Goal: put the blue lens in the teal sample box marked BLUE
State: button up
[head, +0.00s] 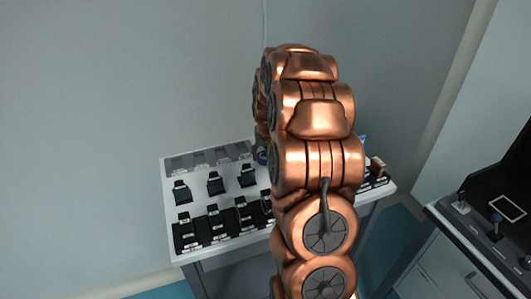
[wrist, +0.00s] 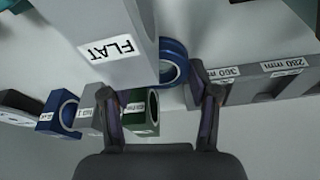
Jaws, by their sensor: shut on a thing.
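In the wrist view my gripper (wrist: 152,82) has its two fingers set apart, and a blue ring-shaped lens (wrist: 174,60) lies between them against the right fingertip. A large grey block marked FLAT (wrist: 108,48) hides part of the lens and the left fingertip. I cannot make out a teal box marked BLUE in either view; a sliver of teal (wrist: 95,2) shows at the wrist view's top edge.
Several dark labelled holders (head: 214,184) stand on the white table (head: 172,227). The wrist view shows a blue ring block (wrist: 66,113), a green one (wrist: 143,112) and a grey block marked 280 mm (wrist: 287,68). Another bench (head: 470,240) with posts stands right.

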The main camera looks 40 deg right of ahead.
jog(key=shift+f, duration=0.2)
jog(key=o, duration=1.3)
jog(key=b+v, duration=0.2)
jog(key=v, duration=1)
jog(key=shift+r, duration=0.2)
